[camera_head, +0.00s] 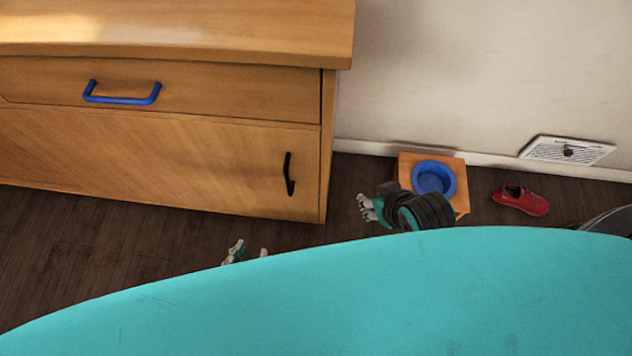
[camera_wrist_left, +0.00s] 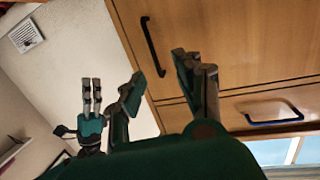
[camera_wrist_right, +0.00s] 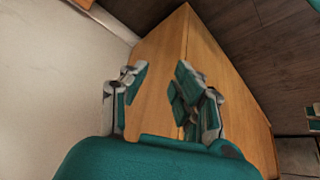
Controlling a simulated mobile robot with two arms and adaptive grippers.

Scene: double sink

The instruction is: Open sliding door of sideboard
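The wooden sideboard (camera_head: 200,60) stands at the left in the head view. Its lower door (camera_head: 150,155) appears closed and has a black vertical handle (camera_head: 289,174) near its right edge. The handle also shows in the left wrist view (camera_wrist_left: 152,45). My left gripper (camera_head: 249,252) is open and empty, low in front of the door; its fingers (camera_wrist_left: 161,75) are apart, below the handle in the left wrist view. My right gripper (camera_head: 367,208) is open and empty beside the sideboard's right end; its fingers (camera_wrist_right: 162,73) face a wooden surface.
A drawer with a blue handle (camera_head: 122,97) is above the door. A small wooden stand (camera_head: 408,165) with a blue bowl (camera_head: 433,178), a red shoe (camera_head: 520,199) and a wall vent (camera_head: 567,150) are to the right. Dark floor (camera_head: 90,235) lies in front of the sideboard.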

